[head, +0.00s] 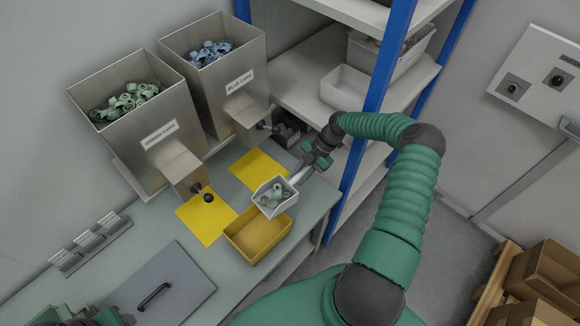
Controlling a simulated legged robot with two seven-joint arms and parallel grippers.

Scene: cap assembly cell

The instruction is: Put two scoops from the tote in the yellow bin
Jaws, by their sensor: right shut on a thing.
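My right gripper (313,163) is shut on the handle of a pale scoop (264,208). The scoop holds several grey-green cap parts (273,196) and hangs over the back edge of the yellow bin (268,249). The bin stands on the bench; the part of its inside that I can see looks empty, and the scoop hides some of it. A white tote (415,50) with things in it stands on the shelf at the top; the post partly hides it. Part of my left arm shows at the bottom left; its jaws are not clear.
Two steel hoppers hold green parts (125,103) and blue parts (209,53). Yellow mats (207,226) lie below them. An empty white bin (345,87) sits on the shelf beside a blue post (385,60). A grey lid-like panel (185,280) with a black handle lies at the front.

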